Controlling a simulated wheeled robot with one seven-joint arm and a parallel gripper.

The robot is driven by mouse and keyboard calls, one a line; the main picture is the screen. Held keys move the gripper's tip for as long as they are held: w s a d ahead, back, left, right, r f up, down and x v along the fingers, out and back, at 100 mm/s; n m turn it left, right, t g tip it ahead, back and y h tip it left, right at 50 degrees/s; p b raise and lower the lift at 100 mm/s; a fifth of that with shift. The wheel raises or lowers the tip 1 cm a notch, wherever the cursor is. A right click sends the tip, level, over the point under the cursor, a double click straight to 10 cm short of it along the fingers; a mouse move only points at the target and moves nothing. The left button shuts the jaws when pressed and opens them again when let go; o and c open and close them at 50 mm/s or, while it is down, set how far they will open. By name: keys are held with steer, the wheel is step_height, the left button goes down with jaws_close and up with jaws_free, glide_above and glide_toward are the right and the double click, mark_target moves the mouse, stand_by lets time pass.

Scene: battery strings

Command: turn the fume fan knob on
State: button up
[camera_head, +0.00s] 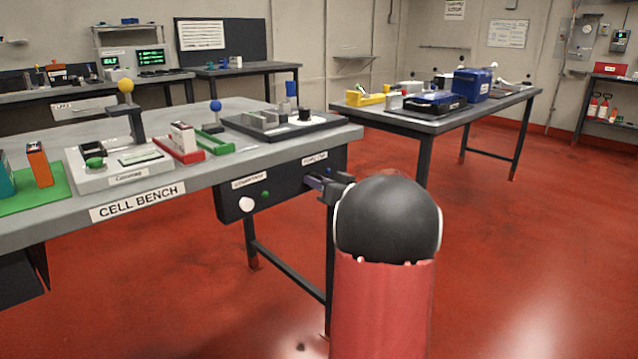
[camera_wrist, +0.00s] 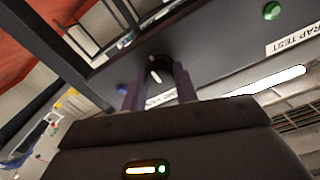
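The fume fan knob (camera_wrist: 157,68) is a dark round knob with a white pointer mark, on the front panel of the cell bench. It shows in the wrist view, between the tips of my gripper's two fingers (camera_wrist: 158,82). The fingers are parted, one on each side of it. I cannot tell whether they touch it. In the head view my gripper (camera_head: 318,184) reaches the right end of the dark panel (camera_head: 234,199), just under a small white label (camera_head: 315,159). There my fingers hide the knob.
A white button (camera_head: 246,204) and a green button (camera_head: 265,194) sit on the panel to the left. The bench top (camera_head: 240,163) above holds a blue-topped post, a red-and-green tray and a white fixture. Another table (camera_head: 425,124) stands behind right. Red floor lies open at the right.

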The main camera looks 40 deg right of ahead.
steer(key=c, duration=0.4)
steer(key=shift+n, duration=0.3)
steer(key=shift+n+b, duration=5.6)
steer(key=shift+n, duration=3)
steer(key=o, duration=1)
steer(key=shift+c, duration=0.2)
